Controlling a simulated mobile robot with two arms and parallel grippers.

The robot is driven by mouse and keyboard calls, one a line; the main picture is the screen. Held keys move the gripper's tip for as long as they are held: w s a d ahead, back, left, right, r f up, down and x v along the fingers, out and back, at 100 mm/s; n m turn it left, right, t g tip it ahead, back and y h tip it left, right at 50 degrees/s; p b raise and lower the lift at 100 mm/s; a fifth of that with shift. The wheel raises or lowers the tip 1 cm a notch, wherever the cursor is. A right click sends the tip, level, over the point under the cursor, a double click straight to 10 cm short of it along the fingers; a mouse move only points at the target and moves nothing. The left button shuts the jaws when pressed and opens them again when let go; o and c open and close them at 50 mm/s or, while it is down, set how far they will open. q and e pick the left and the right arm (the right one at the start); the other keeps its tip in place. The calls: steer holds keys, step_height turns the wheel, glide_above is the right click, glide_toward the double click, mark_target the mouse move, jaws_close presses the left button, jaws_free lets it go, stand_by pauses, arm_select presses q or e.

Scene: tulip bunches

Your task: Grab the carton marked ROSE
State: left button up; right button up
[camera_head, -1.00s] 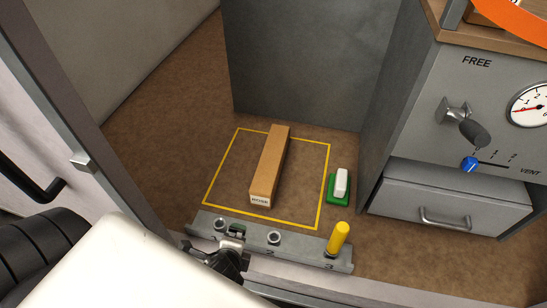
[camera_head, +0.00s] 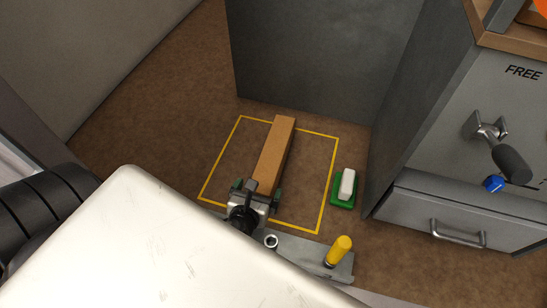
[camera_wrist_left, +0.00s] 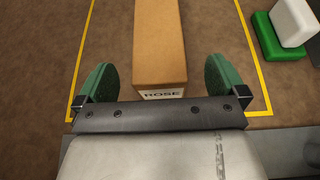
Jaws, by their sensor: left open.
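The carton marked ROSE (camera_head: 276,147) is a long brown box lying inside a yellow outlined square on the brown floor. In the left wrist view its near end (camera_wrist_left: 160,45) carries a white label reading ROSE. My left gripper (camera_head: 257,193) is at the near end of the carton. In the left wrist view its green-padded fingers (camera_wrist_left: 161,80) are spread wide, one on each side of the carton's near end, with gaps on both sides. In the head view the gripper hides the carton's label end. My right gripper is not seen.
A white block on a green base (camera_head: 345,188) stands right of the yellow outline. A grey rail (camera_head: 300,253) with a yellow peg (camera_head: 340,249) runs along the front. A grey cabinet with a drawer (camera_head: 440,212) stands at the right, a dark grey panel (camera_head: 310,60) behind.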

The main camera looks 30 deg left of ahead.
mark_target(262, 181)
arm_select(q)
steer(key=x, duration=0.4)
steer(key=shift+w+a+f, duration=0.1)
steer(key=shift+a+f, duration=0.05)
steer(key=shift+f, duration=0.25)
steer(key=shift+w+f, duration=0.1)
steer(key=shift+w, duration=0.1)
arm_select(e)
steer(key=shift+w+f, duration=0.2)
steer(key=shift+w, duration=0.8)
arm_select(q)
steer(key=shift+c, duration=0.5)
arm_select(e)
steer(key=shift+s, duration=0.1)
arm_select(q)
steer(key=shift+c, duration=1.2)
steer(key=c, duration=1)
steer(key=shift+c, duration=0.2)
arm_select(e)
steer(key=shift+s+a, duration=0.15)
arm_select(q)
steer(key=shift+r, duration=0.25)
